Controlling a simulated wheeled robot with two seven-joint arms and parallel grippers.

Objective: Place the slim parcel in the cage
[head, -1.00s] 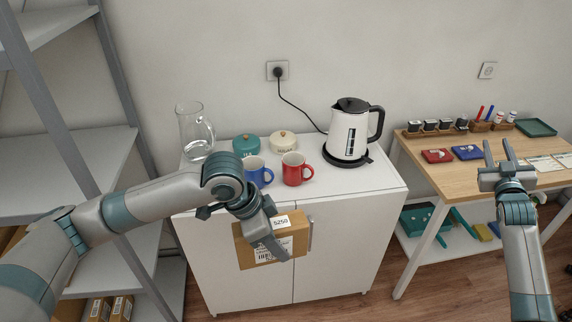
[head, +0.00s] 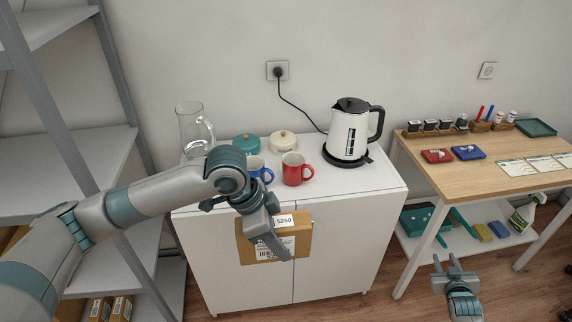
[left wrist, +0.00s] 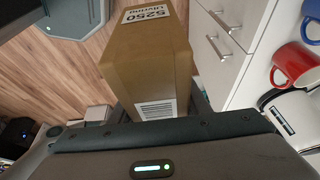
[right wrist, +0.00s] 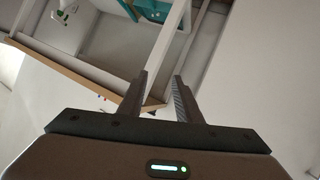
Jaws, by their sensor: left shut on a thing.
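A brown cardboard parcel (head: 298,240) with white labels, one reading 5250, is held in my left gripper (head: 268,238) in front of the white cabinet. It also shows large in the left wrist view (left wrist: 150,62), where the jaws are mostly hidden behind it. My right gripper (head: 453,266) is open and empty, low in front of the wooden table; its two fingers stand apart in the right wrist view (right wrist: 155,98). I cannot make out a cage in any view.
The white cabinet (head: 335,240) carries a kettle (head: 347,130), a red mug (head: 296,170), a blue mug, two lidded jars and a glass jug (head: 192,130). A grey shelf rack (head: 60,170) stands left, with cartons low down. The wooden table (head: 470,180) stands right.

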